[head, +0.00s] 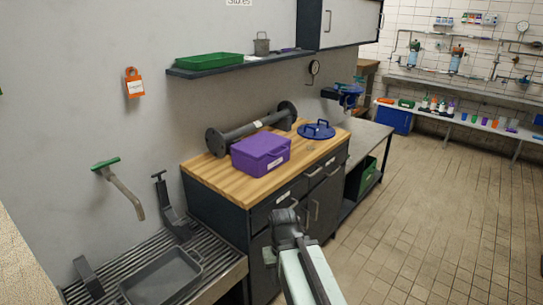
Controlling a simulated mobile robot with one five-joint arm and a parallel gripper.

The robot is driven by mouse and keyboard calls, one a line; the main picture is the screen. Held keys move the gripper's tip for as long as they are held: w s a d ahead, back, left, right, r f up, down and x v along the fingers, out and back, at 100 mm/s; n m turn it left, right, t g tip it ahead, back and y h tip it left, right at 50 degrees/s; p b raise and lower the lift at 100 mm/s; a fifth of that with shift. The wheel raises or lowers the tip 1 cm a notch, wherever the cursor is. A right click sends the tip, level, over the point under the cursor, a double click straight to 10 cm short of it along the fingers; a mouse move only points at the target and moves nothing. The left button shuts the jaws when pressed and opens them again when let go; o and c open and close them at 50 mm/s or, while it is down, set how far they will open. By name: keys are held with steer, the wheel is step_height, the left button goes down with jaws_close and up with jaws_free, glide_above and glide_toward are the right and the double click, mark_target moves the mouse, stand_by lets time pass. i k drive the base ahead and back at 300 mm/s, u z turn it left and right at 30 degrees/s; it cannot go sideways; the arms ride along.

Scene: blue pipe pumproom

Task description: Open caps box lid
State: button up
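A purple box (261,155) stands on the wooden worktop of the cabinet, in the middle of the head view. Its lid looks shut, and a small light label shows on its right-hand side. The label is too small to read, so I cannot tell for sure that this is the caps box. My gripper (287,217) is at the end of my arm, low in the middle of the view. It appears in front of the cabinet, below and apart from the box. Its fingers are too unclear to tell whether they are open or shut.
A grey flanged pipe (250,128) lies behind the box. A blue round lid (316,129) lies to its right on the worktop (212,173). A shelf (240,66) with a green tray (209,60) hangs above. A sink tray (162,277) is at lower left. The tiled floor (430,210) at right is clear.

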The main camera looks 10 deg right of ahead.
mark_target(260, 146)
steer(key=u, duration=0.7)
steer(key=i, duration=0.5)
steer(key=u, duration=0.05)
